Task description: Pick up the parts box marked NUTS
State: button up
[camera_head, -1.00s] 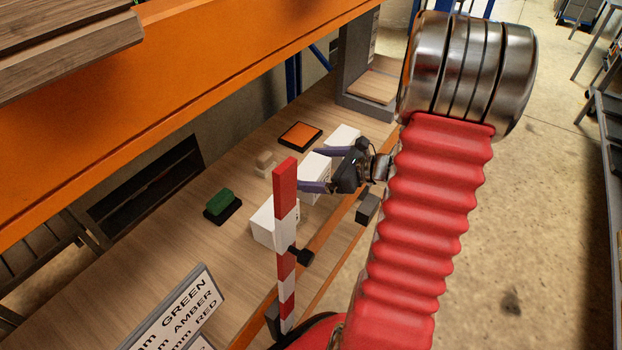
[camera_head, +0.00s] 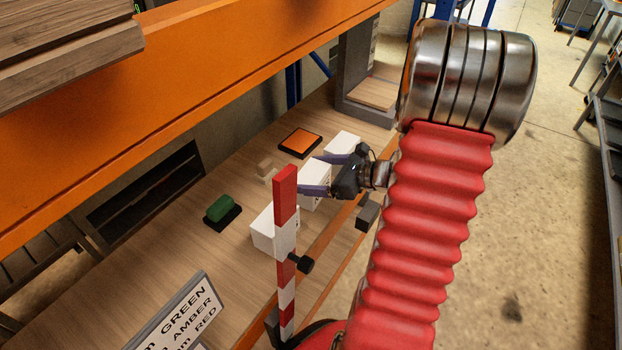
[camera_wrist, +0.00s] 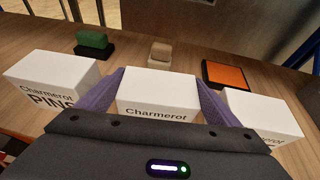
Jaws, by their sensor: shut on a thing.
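Three white parts boxes stand in a row near the front edge of the wooden bench. My gripper (camera_head: 318,176) is shut on the middle box (camera_wrist: 158,88), with one purple finger along each side. The wrist view shows "Charmerot" on its front; the larger word below is hidden by my gripper. The left box (camera_wrist: 50,75) reads "Charmerot PINS". The right box (camera_wrist: 262,115) is partly covered by a finger, and its marking cannot be read. I cannot tell whether the held box is clear of the bench.
Behind the boxes lie a green block on a black base (camera_head: 221,210), a small tan block (camera_head: 266,171) and an orange-topped black tray (camera_head: 300,143). A red-and-white post (camera_head: 285,240) stands in front at left. An orange shelf beam (camera_head: 180,100) runs above the bench.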

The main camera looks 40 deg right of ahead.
notch_tip(320, 180, up, 10)
dwell(0.6)
jog(key=shift+s, duration=0.1)
dwell(0.4)
